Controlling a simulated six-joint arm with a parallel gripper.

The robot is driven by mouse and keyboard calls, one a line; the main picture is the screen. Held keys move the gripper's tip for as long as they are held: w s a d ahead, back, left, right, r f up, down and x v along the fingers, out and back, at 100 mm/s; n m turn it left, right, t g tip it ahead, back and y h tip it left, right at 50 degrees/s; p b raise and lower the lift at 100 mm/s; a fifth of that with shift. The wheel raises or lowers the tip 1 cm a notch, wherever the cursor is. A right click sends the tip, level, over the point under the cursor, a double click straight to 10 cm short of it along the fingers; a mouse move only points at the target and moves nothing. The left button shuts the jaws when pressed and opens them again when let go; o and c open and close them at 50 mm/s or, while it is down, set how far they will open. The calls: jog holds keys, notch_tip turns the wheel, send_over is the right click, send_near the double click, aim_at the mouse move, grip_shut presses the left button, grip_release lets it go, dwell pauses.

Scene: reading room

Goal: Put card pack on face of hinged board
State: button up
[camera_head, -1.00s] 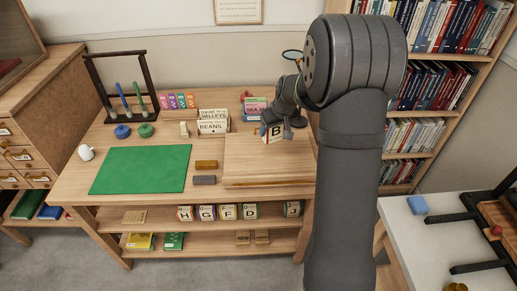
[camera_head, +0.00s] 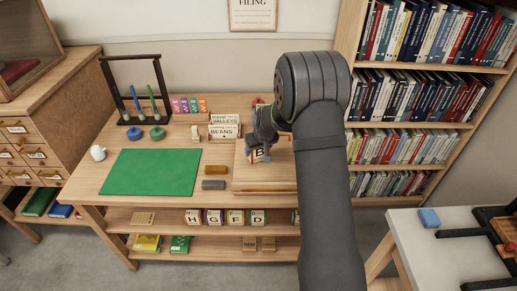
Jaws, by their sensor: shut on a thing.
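My gripper (camera_head: 259,146) is over the left part of the wooden board, shut on a small white block-like thing marked B (camera_head: 257,156). I cannot tell if this thing is the card pack, and the fingers hide its top. The pale wooden board (camera_head: 270,178), which looks like the hinged board, lies flat at the right of the table. The B thing is just above or on its face; I cannot tell if they touch. My arm covers the board's right side.
A green mat (camera_head: 152,172) lies left of the board. A brown block (camera_head: 216,169) and a grey block (camera_head: 213,184) sit between them. Card holders (camera_head: 224,128) stand behind, beside a small pale figure (camera_head: 195,133). A bookcase (camera_head: 436,69) rises at right.

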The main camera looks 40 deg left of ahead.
jog(key=shift+f, duration=0.1)
jog(key=o, duration=1)
jog(key=v, duration=1.2)
